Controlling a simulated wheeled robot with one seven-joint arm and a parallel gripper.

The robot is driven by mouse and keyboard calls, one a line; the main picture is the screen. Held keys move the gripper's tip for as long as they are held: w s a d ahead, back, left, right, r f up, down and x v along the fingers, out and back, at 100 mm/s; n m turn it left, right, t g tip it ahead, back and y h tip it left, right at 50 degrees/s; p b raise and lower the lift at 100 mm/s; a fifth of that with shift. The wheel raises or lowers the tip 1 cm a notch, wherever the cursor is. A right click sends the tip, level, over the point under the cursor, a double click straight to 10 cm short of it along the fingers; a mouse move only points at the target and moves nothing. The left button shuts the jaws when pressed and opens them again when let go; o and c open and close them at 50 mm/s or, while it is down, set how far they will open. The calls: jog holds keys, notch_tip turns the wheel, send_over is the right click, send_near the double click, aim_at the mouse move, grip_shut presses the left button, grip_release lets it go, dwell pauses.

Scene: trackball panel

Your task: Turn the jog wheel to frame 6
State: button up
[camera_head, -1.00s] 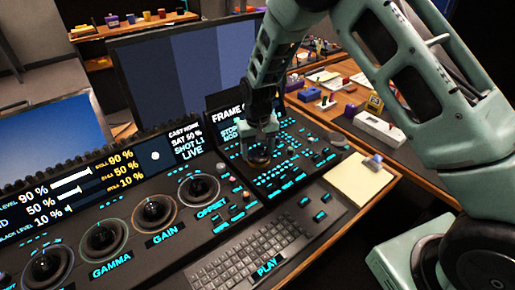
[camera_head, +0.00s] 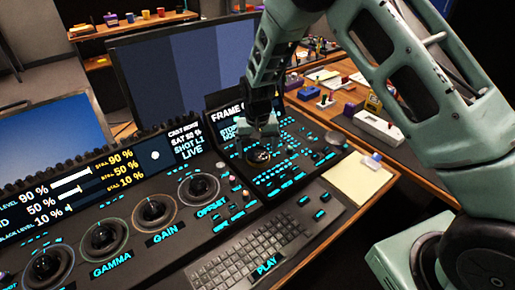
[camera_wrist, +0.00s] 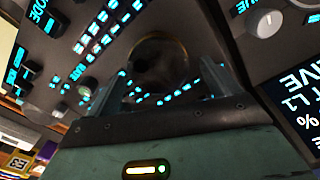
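The jog wheel (camera_head: 258,156) is a dark round dial on the right-hand panel, directly below my gripper (camera_head: 260,144). In the wrist view the dark wheel (camera_wrist: 158,62) with a thin brownish rim lies beyond and between my gripper's two fingers (camera_wrist: 165,88). The fingers are spread apart, with nothing seen held between them. I cannot tell whether they touch the wheel.
Three dials marked GAMMA, GAIN and OFFSET (camera_head: 199,187) stand left of the wheel. A keyboard (camera_head: 250,250) lies in front. Lit buttons surround the wheel. A yellow notepad (camera_head: 358,180) and a white box (camera_head: 378,127) lie to the right.

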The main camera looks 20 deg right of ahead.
aim_at(257, 152)
jog(key=shift+r, duration=0.1)
notch_tip(257, 152, up, 17)
jog(key=b, duration=0.1)
dwell(0.5)
jog(key=shift+s+r, duration=0.1)
jog(key=s+a+r+n+y, duration=0.15)
jog(key=s+a, duration=0.25)
jog(key=s, duration=0.5)
jog(key=s+a+r+n, duration=0.2)
jog(key=s+a+n, duration=0.15)
jog(key=s, duration=0.55)
jog(key=s+d+f+n, duration=0.1)
jog(key=s+n, duration=0.3)
jog(key=s, duration=1.1)
jog(key=shift+s+f+h, duration=0.4)
jog(key=shift+h, duration=0.05)
